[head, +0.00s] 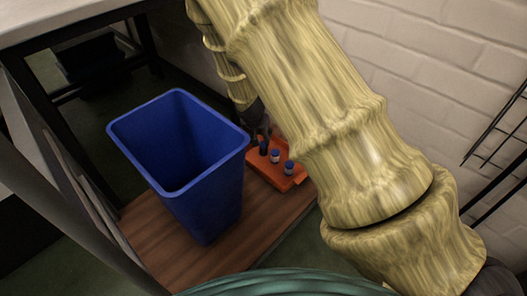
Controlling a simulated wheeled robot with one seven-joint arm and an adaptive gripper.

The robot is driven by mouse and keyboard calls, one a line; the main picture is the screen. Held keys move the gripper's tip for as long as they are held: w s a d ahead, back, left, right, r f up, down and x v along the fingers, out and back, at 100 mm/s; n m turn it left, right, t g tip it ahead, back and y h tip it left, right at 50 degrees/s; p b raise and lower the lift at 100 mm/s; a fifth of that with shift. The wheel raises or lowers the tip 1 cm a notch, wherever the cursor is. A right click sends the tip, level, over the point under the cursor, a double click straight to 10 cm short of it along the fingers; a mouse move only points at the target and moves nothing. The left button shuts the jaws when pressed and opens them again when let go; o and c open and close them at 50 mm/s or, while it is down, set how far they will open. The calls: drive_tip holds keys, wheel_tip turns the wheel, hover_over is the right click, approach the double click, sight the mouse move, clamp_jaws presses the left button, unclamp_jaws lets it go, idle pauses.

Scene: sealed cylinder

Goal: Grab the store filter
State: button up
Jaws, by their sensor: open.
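Several small cylinders with blue caps stand on an orange tray (297,180). One white-bodied cylinder (289,168) is at the right, another (275,156) is in the middle, and a dark blue one (263,148) is at the left. I cannot tell which of them is the store filter. My gripper (262,136) is small and dark in the head view, pointing down at the left cylinder. It is open. I cannot tell whether its fingers are around or just above that cylinder. My arm hides part of the tray's surroundings.
A blue bin (215,200), open at the top, stands just left of the tray on a brown wooden board (262,215). A table (50,22) with dark legs is at the upper left. A white brick wall (425,70) and a black wire rack (500,150) are at the right.

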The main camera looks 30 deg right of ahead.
sight(263, 145)
drive_tip(key=b+x, duration=0.1)
drive_tip(key=x, duration=0.2)
drive_tip(key=shift+f, duration=0.2)
drive_tip(key=b+x, duration=0.3)
drive_tip(key=shift+s+d+f, duration=0.15)
drive_tip(key=shift+f, duration=0.1)
drive_tip(key=shift+b+x, duration=0.6)
drive_tip(key=shift+x, duration=0.2)
drive_tip(key=c, duration=0.7)
